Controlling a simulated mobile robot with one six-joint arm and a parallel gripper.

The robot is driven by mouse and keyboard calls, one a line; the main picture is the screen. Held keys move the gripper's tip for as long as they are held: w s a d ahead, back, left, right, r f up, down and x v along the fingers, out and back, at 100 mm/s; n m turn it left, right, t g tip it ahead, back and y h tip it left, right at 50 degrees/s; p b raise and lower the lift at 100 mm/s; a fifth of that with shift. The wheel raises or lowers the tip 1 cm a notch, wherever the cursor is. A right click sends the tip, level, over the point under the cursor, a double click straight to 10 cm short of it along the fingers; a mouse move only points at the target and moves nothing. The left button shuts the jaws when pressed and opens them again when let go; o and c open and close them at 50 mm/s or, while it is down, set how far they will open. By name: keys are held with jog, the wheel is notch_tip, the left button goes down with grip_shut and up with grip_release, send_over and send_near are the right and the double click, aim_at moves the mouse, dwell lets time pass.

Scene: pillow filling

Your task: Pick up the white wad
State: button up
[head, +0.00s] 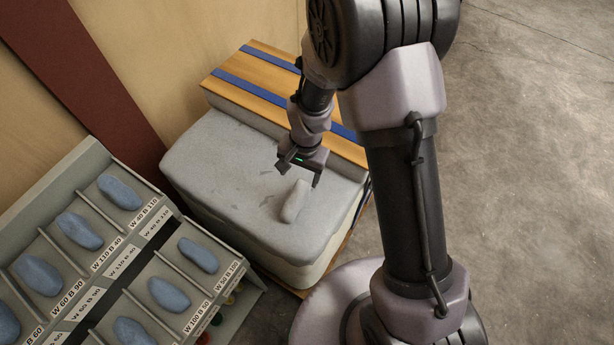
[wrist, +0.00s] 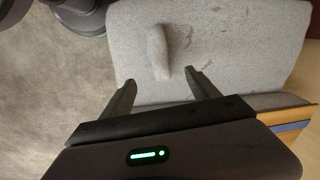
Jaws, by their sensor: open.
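The white wad (head: 295,201) is a pale, elongated lump lying on the grey cushioned block (head: 215,165). In the wrist view the wad (wrist: 159,52) lies ahead of the fingertips, between their lines, with its near end closest to them. My gripper (head: 299,172) is open and empty, just above and behind the wad in the head view. In the wrist view the two fingers of my gripper (wrist: 162,78) are spread apart. The wad does not appear to be touched by either finger.
A grey rack (head: 60,190) with labelled slots holding several blue wads (head: 120,192) stands at the left. A wooden surface with blue stripes (head: 255,77) lies behind the block. Bare concrete floor (head: 540,150) is at the right.

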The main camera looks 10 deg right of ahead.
jog(key=b, duration=0.5)
send_over(296, 206)
notch_tip(296, 206, down, 12)
jog(key=shift+s+d, duration=0.1)
notch_tip(296, 206, down, 5)
jog(key=b, duration=0.2)
jog(key=shift+f+b, duration=0.15)
jog(key=shift+b, duration=0.15)
jog(key=shift+c, duration=1.1)
grip_shut()
jog(key=shift+r, duration=0.25)
